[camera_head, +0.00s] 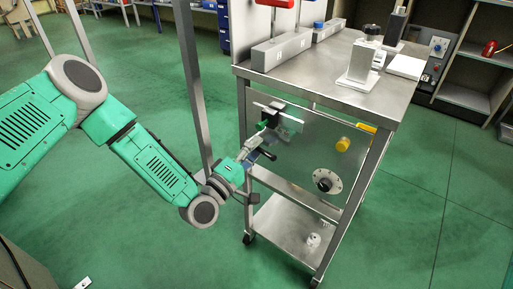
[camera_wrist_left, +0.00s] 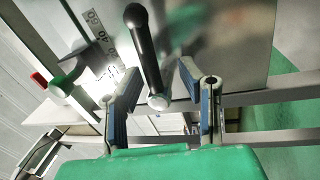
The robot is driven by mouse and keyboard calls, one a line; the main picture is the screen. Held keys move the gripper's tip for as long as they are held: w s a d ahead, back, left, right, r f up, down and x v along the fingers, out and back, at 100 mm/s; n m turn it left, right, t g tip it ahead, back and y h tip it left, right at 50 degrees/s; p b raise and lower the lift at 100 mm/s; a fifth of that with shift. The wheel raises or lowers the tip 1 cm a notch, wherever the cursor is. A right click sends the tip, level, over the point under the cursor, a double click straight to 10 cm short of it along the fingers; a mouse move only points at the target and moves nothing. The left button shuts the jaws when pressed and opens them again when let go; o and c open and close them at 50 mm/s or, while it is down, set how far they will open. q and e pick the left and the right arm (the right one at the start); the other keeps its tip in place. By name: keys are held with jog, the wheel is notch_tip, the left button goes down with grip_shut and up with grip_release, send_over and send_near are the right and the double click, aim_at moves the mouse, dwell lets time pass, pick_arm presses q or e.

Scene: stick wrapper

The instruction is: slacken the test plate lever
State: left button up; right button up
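The test plate (camera_head: 312,140) is a grey metal sheet on the side of a steel cart. Its lever has a black handle (camera_wrist_left: 143,40) and a silver round end (camera_wrist_left: 158,102). In the head view a dark handle (camera_head: 267,154) shows beside my left gripper (camera_head: 256,146). In the left wrist view my left gripper (camera_wrist_left: 160,72) is open, with blue-padded fingers on either side of the lever's lower part. I see gaps between the fingers and the lever; contact is not visible. My right gripper is in neither view.
A green knob (camera_head: 262,125) sits close to my left gripper. A yellow knob (camera_head: 343,144) and a round black knob (camera_head: 325,182) are farther right on the plate. The cart's top (camera_head: 315,83) carries grey blocks and a white stand.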

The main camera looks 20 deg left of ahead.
pick_arm(q)
jog(key=shift+r, duration=0.1)
jog(key=shift+s, duration=0.2)
jog(key=v, duration=1.1)
jog(key=shift+s+a+f, duration=0.25)
